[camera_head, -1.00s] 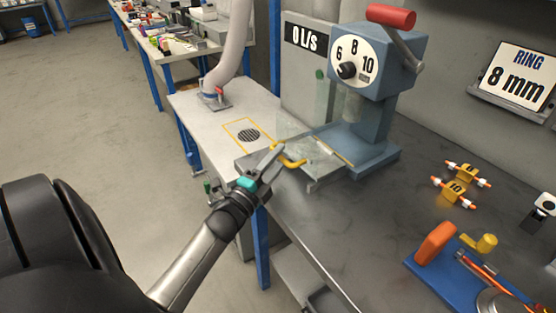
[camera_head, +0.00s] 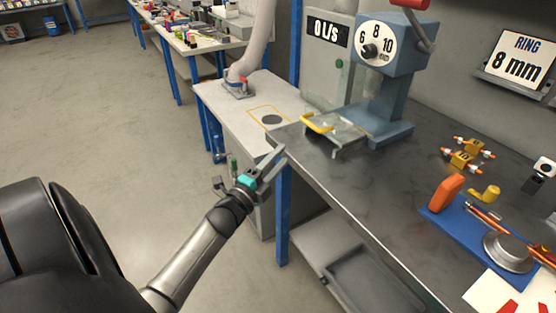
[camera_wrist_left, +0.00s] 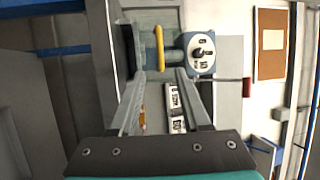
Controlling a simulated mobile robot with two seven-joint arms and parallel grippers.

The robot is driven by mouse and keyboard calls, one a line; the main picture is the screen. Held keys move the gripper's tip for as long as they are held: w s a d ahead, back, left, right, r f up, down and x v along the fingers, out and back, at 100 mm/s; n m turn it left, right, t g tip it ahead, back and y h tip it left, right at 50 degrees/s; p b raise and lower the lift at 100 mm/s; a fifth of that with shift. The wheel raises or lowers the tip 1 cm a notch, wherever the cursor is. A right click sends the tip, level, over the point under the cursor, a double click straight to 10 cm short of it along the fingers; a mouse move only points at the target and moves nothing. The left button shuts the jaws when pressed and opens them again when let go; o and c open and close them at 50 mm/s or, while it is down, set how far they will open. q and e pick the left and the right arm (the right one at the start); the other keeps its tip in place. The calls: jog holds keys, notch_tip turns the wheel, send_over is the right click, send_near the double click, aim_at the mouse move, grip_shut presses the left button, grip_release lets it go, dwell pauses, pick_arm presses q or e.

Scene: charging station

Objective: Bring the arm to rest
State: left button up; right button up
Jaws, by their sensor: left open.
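My left gripper (camera_head: 268,165) is open and empty in the head view. It is in the air just off the front edge of the dark bench (camera_head: 350,190), apart from everything. The left wrist view shows its two fingers (camera_wrist_left: 160,85) spread, with nothing between them. Beyond them are the yellow handle (camera_wrist_left: 160,47) and the dial (camera_wrist_left: 201,53) of the blue press. In the head view that yellow handle (camera_head: 317,123) is on the tray in front of the blue press (camera_head: 385,80). My right gripper is not in view.
A white bench (camera_head: 240,105) with a duct hose (camera_head: 257,45) stands at the back left. A blue fixture (camera_head: 460,225) with an orange handle (camera_head: 441,193) and two yellow parts marked with numbers (camera_head: 465,158) are on the right. Floor to the left is clear.

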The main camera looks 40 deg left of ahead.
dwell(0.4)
pick_arm(q)
jog(key=s+d+f+n+g, duration=0.2)
jog(key=s+f+n+g, duration=0.15)
jog(key=f, duration=0.65)
jog(key=s+d+f+n+g, duration=0.2)
jog(key=s+f+g, duration=0.15)
jog(key=f, duration=0.65)
jog(key=s+d+f+n+g, duration=0.2)
jog(key=s+d+f+n, duration=0.15)
jog(key=f, duration=0.65)
jog(key=s+d+f+n+g, duration=0.1)
jog(key=s+d+f+g, duration=0.1)
jog(key=s+f, duration=0.3)
jog(key=s+d+f+n+g, duration=0.2)
jog(key=s+d+f+g, duration=0.1)
jog(key=s, duration=0.9)
jog(key=s+d+f+n+g+h, duration=0.1)
jog(key=s+d+f+n+g, duration=0.1)
jog(key=s+f, duration=0.5)
jog(key=shift+s+d+f+g+p, duration=0.2)
jog(key=shift+s+d+g+p, duration=0.15)
jog(key=shift+s+g, duration=0.55)
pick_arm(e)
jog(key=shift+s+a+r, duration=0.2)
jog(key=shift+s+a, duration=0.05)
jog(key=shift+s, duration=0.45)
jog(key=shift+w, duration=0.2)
